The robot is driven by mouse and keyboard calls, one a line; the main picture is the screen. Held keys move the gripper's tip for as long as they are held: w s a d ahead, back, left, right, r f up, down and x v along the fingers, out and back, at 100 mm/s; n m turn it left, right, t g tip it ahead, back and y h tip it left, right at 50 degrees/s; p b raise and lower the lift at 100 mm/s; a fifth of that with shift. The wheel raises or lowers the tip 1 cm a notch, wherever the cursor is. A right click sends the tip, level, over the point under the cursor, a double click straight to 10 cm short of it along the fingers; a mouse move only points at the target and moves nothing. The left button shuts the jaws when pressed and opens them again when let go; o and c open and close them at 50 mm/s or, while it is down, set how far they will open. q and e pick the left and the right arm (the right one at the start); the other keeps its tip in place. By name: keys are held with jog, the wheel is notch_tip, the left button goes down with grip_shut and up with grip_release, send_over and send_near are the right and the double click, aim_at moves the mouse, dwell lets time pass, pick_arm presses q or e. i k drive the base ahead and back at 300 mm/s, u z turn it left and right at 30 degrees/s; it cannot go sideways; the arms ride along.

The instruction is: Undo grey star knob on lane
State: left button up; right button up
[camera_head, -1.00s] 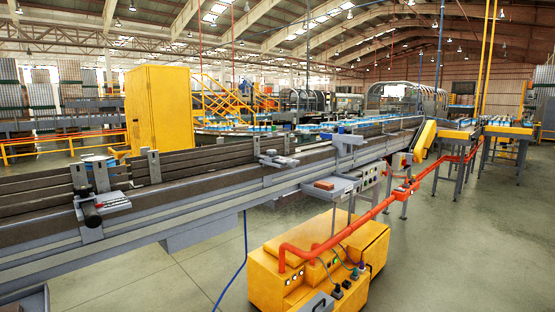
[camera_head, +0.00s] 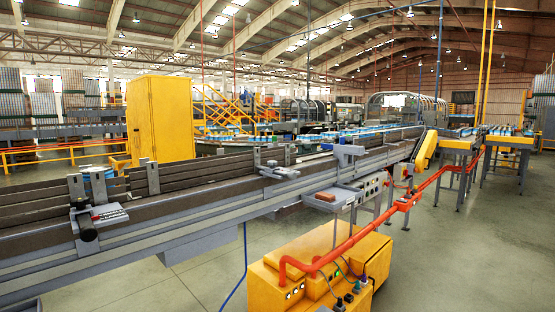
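The lane (camera_head: 190,211) is a long grey conveyor with dark side rails, running from the lower left to the right of centre. A grey clamp with a black handle (camera_head: 88,231) sits on its near left part. A second grey clamp (camera_head: 279,170) sits on the rail near the middle. A grey bracket (camera_head: 348,152) stands farther right on the lane. I cannot make out a star shape on any of these fittings at this size. Neither of my grippers shows in the head view.
A yellow machine box (camera_head: 318,268) with an orange-red pipe (camera_head: 378,217) stands on the floor before the lane. A small grey tray (camera_head: 333,197) with a brown block juts from the lane's near side. A yellow cabinet (camera_head: 160,117) stands behind. Floor at lower left is clear.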

aim_at(272, 164)
jog(key=z, duration=0.75)
jog(key=i, duration=0.8)
jog(key=z, duration=0.8)
jog(key=i, duration=0.85)
jog(key=u, duration=0.5)
jog(key=i, duration=0.85)
jog(key=u, duration=0.85)
